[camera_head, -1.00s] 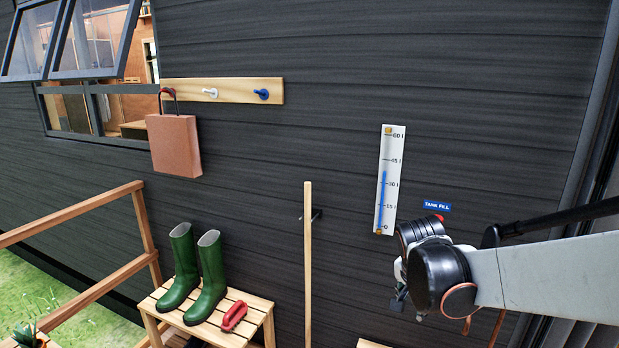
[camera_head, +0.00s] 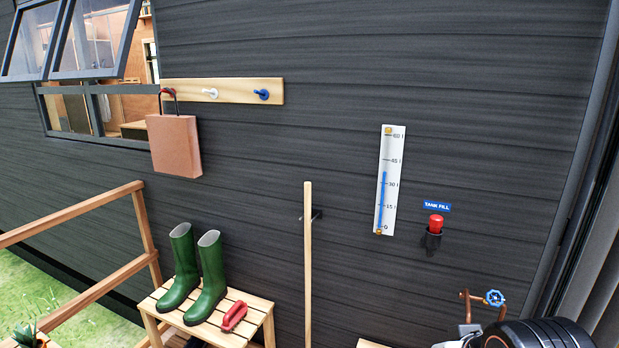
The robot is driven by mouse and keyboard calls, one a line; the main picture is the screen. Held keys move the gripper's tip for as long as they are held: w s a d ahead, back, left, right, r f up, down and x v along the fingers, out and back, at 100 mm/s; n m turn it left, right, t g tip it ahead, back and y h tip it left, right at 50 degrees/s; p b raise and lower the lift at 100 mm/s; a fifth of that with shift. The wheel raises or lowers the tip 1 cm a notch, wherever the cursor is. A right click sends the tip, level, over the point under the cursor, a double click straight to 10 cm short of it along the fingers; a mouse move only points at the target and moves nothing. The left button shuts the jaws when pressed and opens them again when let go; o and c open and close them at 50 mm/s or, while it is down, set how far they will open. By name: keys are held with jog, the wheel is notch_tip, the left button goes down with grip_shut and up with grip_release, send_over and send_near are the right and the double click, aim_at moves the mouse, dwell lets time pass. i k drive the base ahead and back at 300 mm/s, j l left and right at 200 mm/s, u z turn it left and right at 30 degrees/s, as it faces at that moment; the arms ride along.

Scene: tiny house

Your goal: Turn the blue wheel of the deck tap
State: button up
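The blue wheel (camera_head: 495,298) of the deck tap shows at the lower right, on a copper-coloured pipe (camera_head: 470,296) by the dark wall. My arm (camera_head: 535,335) is at the bottom edge of the picture, just below and in front of the tap. Only its dark rounded joint and a grey part show. My gripper's fingers cannot be made out, so its contact with the wheel cannot be told. The lower part of the tap is hidden behind my arm.
A pole (camera_head: 307,265) leans at the wall. A bench (camera_head: 258,325) holds green boots (camera_head: 208,280) and a red-handled item (camera_head: 234,316).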

aim_at(494, 298)
jog(key=l+z, duration=0.1)
jog(key=z, duration=0.3)
jog(key=k+l+z, duration=0.1)
jog(key=z, duration=0.25)
